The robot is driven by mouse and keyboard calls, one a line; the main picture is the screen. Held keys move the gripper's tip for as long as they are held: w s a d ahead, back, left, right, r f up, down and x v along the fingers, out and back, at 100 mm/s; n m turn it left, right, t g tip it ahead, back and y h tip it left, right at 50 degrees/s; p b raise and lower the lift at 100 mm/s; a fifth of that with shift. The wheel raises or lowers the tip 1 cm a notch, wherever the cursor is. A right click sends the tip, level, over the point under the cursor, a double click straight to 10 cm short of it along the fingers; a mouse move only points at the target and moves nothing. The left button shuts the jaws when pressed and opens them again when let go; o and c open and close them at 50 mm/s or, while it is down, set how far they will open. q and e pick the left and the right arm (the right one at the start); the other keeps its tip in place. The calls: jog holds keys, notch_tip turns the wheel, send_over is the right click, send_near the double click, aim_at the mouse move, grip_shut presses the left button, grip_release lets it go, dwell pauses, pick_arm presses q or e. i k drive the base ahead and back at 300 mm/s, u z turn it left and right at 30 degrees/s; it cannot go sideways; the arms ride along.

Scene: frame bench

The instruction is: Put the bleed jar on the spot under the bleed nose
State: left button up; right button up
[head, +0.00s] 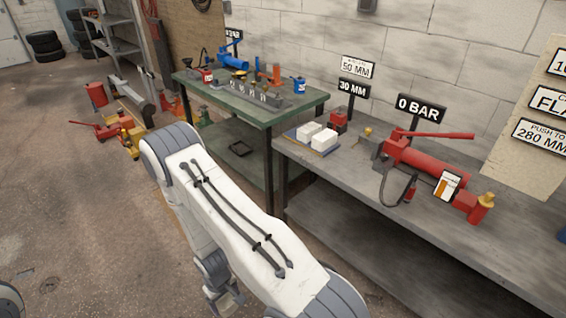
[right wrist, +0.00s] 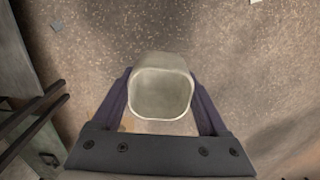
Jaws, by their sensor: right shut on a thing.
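In the right wrist view my right gripper (right wrist: 161,90) is shut on a pale, hollow, rounded-square jar (right wrist: 163,72), seen into its open mouth, with a dark finger on each side and floor beyond. In the head view my right arm reaches down at the left of the benches; its gripper end (head: 224,297) is small near the bottom edge, and I cannot make out the jar there. A red hand pump (head: 430,165) with brass-coloured end fittings (head: 487,199) lies on the grey bench (head: 350,185). I cannot tell which part is the bleed nose; the spot is not distinguishable. My left gripper is not in view.
A 0 BAR sign (head: 421,108) stands behind the pump. White blocks (head: 317,136) sit on a blue mat at the bench's left. A green table (head: 230,107) with tools stands further left. Red and yellow equipment (head: 118,130) lies on the floor behind my arm.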

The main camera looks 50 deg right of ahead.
aim_at(348, 162)
jog(key=u, duration=0.15)
jog(key=i, duration=1.15)
jog(key=z, duration=0.9)
jog(key=i, duration=0.75)
jog(key=z, duration=0.85)
